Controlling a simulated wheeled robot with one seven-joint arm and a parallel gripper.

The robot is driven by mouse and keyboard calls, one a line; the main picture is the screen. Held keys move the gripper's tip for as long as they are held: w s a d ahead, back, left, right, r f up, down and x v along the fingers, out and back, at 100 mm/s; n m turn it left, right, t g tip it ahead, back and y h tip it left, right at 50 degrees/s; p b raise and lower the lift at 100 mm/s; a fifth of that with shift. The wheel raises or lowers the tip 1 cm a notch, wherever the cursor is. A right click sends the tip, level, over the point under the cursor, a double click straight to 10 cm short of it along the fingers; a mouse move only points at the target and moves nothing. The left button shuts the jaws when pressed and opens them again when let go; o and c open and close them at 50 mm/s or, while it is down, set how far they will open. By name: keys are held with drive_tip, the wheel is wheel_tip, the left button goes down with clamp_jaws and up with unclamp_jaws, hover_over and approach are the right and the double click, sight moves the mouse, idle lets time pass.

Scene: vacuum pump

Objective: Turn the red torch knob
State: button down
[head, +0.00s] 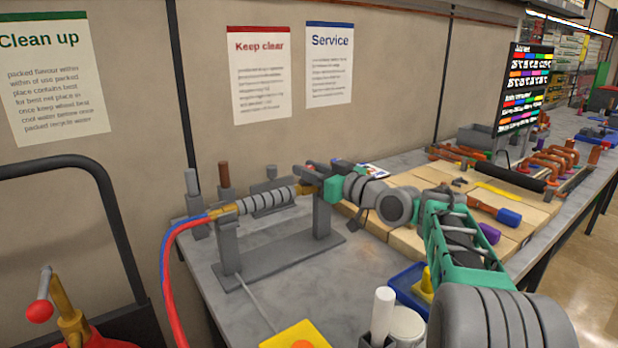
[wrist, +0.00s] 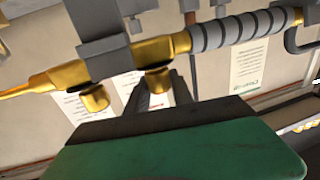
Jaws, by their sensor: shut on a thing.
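The torch (head: 268,198) has a grey ribbed handle with brass-coloured ends and rests across a grey two-post stand (head: 290,258). My gripper (head: 317,172) is at the torch's right end, over its brass part. In the wrist view the torch (wrist: 235,28) crosses the top, with two short brass-coloured knobs below its brass body. The dark fingers of my gripper (wrist: 160,92) sit on either side of the right-hand knob (wrist: 158,80) and are shut on it. No red is clearly visible on this knob; the fingers hide part of it. In the head view my gripper hides the knobs.
Red and blue hoses (head: 168,262) run from the torch's left end. A blue tray (head: 408,284), a grey cup with a white stick (head: 383,310) and a yellow item (head: 296,336) stand at the bench front. Wooden boards (head: 400,235) lie to the right.

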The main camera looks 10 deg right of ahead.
drive_tip(key=shift+w+d+n+g+y, duration=0.1)
drive_tip(key=shift+n+g+y, duration=1.7)
drive_tip(key=shift+y, duration=0.3)
drive_tip(key=c, duration=1.1)
unclamp_jaws()
